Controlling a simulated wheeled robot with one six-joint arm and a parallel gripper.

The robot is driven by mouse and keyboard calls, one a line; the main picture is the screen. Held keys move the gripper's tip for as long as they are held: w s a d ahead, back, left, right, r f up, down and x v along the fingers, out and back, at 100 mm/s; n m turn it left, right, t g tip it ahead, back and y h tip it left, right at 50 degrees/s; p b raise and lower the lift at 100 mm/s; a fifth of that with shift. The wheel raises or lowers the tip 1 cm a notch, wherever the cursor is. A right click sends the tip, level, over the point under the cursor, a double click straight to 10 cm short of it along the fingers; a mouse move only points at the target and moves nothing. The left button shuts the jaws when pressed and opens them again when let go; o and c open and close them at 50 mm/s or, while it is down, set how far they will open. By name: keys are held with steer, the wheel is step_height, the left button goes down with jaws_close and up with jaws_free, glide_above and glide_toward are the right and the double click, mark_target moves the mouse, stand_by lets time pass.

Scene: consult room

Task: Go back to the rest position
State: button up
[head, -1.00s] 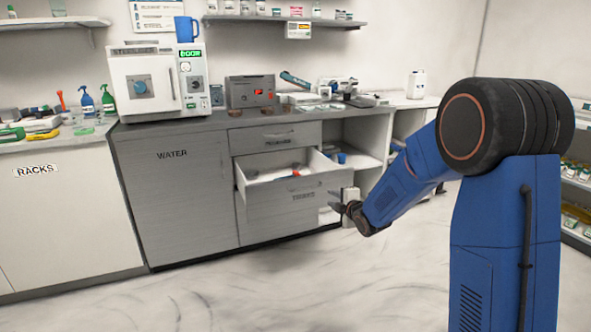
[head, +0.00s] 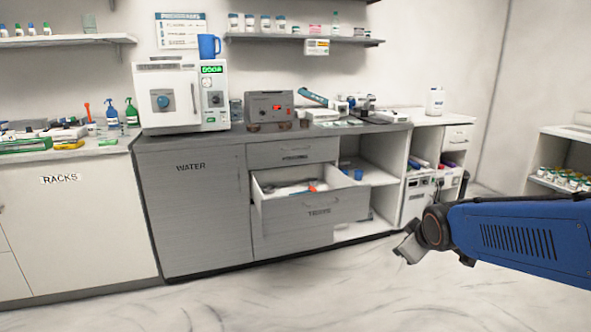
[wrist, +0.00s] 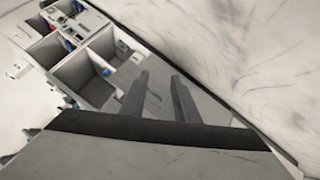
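My arm reaches in from the right edge of the head view, low down. My gripper (head: 410,248) is at its left end, in front of the counter's lower right part and apart from it. In the wrist view my gripper's two fingers (wrist: 160,76) stand apart with nothing between them. The gripper is open and empty.
A drawer (head: 312,207) of the grey cabinet stands pulled out, with a few items inside, left of my gripper. Open shelves (head: 370,175) lie to its right; open compartments (wrist: 95,75) show in the wrist view. A bottle shelf (head: 565,180) is at right. The foreground floor (head: 300,300) is clear.

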steer(key=s+f+m+g, duration=0.1)
steer(key=s+m, duration=0.3)
steer(key=s, duration=0.9)
steer(key=s+f+m+g, duration=0.1)
steer(key=s+m+g, duration=0.2)
steer(key=s, duration=1)
steer(key=shift+s+f+m, duration=0.3)
steer(key=shift+f+m, duration=0.05)
steer(key=shift+m, duration=0.05)
steer(key=shift+w+a, duration=0.1)
